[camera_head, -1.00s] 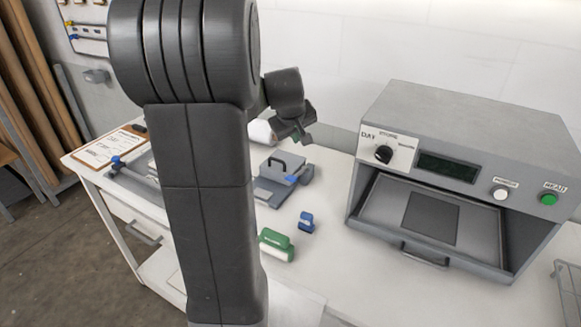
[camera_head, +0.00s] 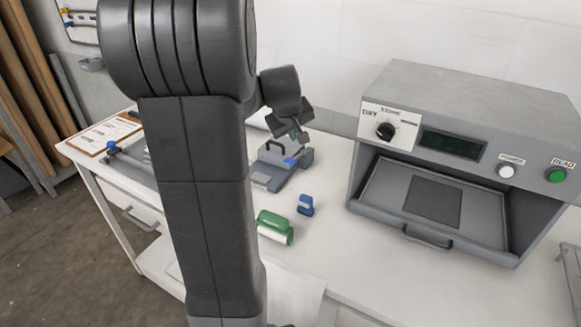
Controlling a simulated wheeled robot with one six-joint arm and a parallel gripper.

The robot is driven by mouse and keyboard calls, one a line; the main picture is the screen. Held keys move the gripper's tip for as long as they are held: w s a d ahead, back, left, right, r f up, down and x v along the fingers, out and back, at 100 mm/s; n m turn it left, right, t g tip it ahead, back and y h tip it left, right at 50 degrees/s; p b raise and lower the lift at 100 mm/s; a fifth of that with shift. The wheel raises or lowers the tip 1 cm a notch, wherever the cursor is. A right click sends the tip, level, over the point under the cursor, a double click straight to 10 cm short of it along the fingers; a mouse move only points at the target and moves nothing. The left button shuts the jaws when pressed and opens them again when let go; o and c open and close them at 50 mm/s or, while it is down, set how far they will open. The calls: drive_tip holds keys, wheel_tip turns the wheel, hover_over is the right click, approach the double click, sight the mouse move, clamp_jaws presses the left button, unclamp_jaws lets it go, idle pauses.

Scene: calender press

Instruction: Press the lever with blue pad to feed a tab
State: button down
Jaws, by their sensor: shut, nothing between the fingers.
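A small grey press device (camera_head: 270,178) stands on the white table, with a black handle on its left part. A lever with a blue pad (camera_head: 291,162) sits at its right side. My gripper (camera_head: 297,137) is shut and empty, pointing down just above the blue pad. I cannot tell whether the fingertips touch the pad; a gap seems to show. My arm hides part of the table and the left side of the device's surroundings. No tab can be made out.
A large grey dryer unit (camera_head: 470,90) stands at right. A clipboard (camera_head: 103,134) lies at far left. White table is clear between roller and dryer.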

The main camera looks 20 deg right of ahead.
sight(290, 160)
drive_tip(key=shift+s+a+f+b, duration=0.2)
drive_tip(key=shift+f+b, duration=0.5)
drive_tip(key=shift+f, duration=0.35)
drive_tip(key=shift+s+a+f+b, duration=0.1)
drive_tip(key=shift+a+f+b, duration=0.1)
drive_tip(key=shift+f+b, duration=0.65)
drive_tip(key=shift+f, duration=0.25)
drive_tip(key=shift+s+f, duration=0.1)
drive_tip(key=shift+f, duration=0.15)
idle(0.4)
drive_tip(key=shift+s+a+f+b, duration=0.1)
drive_tip(key=shift+a+f+b, duration=0.05)
drive_tip(key=shift+f+b, duration=0.55)
drive_tip(key=shift+s+a+f+b, duration=0.1)
drive_tip(key=shift+a+f+b, duration=0.05)
drive_tip(key=shift+f+b, duration=0.5)
idle(1.2)
idle(0.5)
drive_tip(key=shift+w+d+r+p, duration=0.15)
drive_tip(key=shift+r+p, duration=0.6)
drive_tip(key=shift+r, duration=0.15)
drive_tip(key=shift+w+d+r+p, duration=0.1)
drive_tip(key=shift+d+r+p, duration=0.05)
drive_tip(key=shift+r+p, duration=0.65)
